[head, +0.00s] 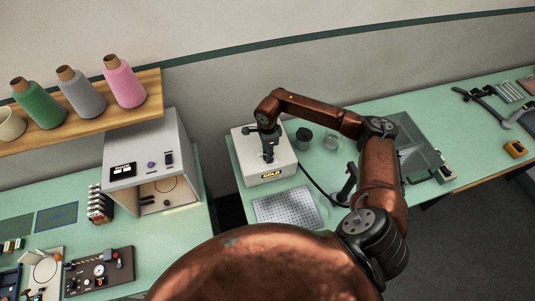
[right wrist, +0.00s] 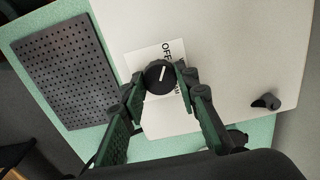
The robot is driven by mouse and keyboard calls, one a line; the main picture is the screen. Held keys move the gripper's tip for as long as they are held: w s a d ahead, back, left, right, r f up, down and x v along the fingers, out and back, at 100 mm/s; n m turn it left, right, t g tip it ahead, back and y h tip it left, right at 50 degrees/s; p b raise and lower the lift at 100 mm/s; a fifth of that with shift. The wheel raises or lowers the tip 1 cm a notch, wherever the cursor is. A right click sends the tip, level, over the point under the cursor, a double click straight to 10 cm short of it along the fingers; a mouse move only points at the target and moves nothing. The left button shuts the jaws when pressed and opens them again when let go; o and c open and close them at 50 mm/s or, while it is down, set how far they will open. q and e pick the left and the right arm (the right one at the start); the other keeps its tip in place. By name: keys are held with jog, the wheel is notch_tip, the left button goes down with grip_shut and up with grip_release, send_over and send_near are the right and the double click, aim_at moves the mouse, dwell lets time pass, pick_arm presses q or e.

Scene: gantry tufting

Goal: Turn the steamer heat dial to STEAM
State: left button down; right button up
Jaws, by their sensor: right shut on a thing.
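The steamer is a white box (head: 250,144) on the green bench, with a small yellow-lettered display (head: 270,174) on its front. In the right wrist view its heat dial (right wrist: 158,79) is a round black knob with a white pointer line. A printed plate (right wrist: 143,60) lies under it; "OFF" is readable beside the knob, and the other lettering is partly hidden by a finger. My right gripper (head: 268,154) is over the steamer's top. In the right wrist view its fingers (right wrist: 160,78) are shut on the dial from both sides. My left gripper is not in view.
A perforated metal plate (head: 287,207) lies in front of the steamer. A dark jar (head: 304,138) and a clear jar (head: 332,140) stand to its right, with a dark hose nearby. A white cabinet (head: 148,160) stands to the left, below a wooden shelf (head: 85,118) with thread cones.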

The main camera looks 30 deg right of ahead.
jog(key=c, duration=0.5)
